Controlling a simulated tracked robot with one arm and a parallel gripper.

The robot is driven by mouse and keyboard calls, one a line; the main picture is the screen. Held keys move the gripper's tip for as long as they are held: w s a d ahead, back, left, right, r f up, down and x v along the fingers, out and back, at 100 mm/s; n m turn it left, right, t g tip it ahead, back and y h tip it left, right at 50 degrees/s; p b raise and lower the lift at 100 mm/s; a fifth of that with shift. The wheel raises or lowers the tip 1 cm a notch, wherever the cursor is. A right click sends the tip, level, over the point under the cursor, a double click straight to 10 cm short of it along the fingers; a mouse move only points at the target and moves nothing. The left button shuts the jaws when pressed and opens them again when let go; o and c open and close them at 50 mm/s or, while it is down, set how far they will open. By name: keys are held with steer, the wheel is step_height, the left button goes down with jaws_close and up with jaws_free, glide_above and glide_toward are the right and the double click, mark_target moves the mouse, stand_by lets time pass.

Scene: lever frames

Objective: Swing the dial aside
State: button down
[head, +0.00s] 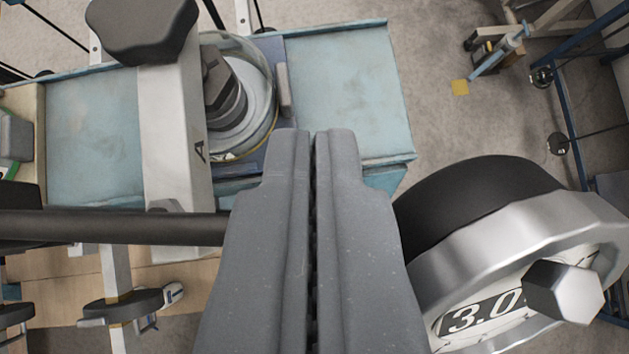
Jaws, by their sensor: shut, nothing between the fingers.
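A large round dial (480,310) with a black drum, a silver rim and a white face marked "3.0" fills the lower right. A hexagonal metal nut sticks out from its face. My gripper (313,140) points up the middle of the head view with its two grey fingers together and nothing between them. The dial lies to the right of the fingers. Its lower left edge comes close to the right finger in the picture, but I cannot tell whether they touch. The dial's lower part is cut off by the frame.
A blue bench (345,90) lies beyond the fingertips, with a glass-covered round gauge (250,100) on it. A pale upright bar (165,130) with a black knob (140,28) and a dark horizontal rod (110,228) stand left. Grey floor (430,90) shows at right.

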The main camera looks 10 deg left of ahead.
steer(key=shift+s+f+b, duration=0.1)
steer(key=shift+b, duration=0.25)
steer(key=s+m+h+b, duration=0.1)
steer(key=s+b, duration=0.1)
steer(key=b, duration=0.2)
steer(key=shift+d+m, duration=0.1)
steer(key=shift+m, duration=0.2)
steer(key=shift+w, duration=0.1)
